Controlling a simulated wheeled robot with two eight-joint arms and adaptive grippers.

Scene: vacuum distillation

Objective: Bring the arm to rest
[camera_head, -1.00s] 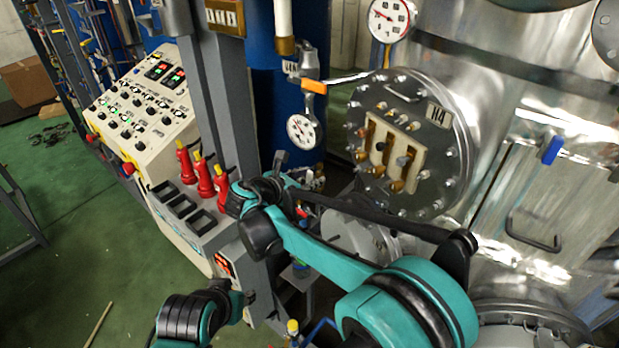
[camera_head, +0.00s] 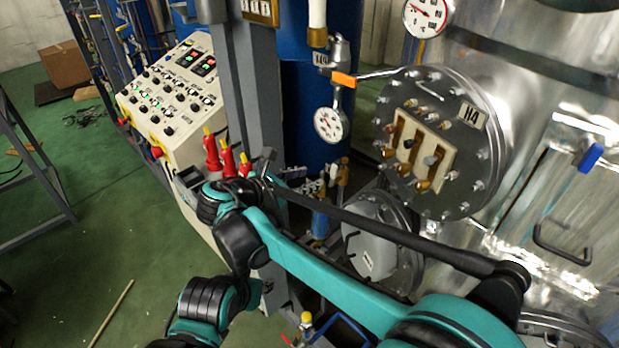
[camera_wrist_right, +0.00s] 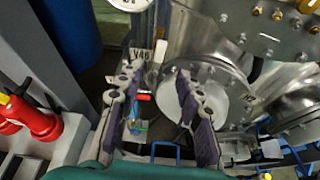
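My right arm (camera_head: 320,270) reaches in from the lower right of the head view, a teal link with black joints. My right gripper (camera_head: 268,170) is at its far end, small and partly hidden by the wrist. In the right wrist view the gripper (camera_wrist_right: 155,108) shows two dark, ridged fingers spread apart with nothing held between them. Behind the gap are a small valve with a red handle (camera_wrist_right: 142,97) and pipework. Another black and teal arm part (camera_head: 207,305) of mine shows at the bottom; no left fingers can be made out.
Red handles (camera_head: 213,150) and a control panel (camera_head: 172,100) stand left of the right gripper, by a grey post (camera_head: 238,85). A gauge (camera_head: 331,124) hangs above right. A steel vessel with a bolted flange (camera_head: 465,180) fills the right. Green floor (camera_head: 70,265) is open at left.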

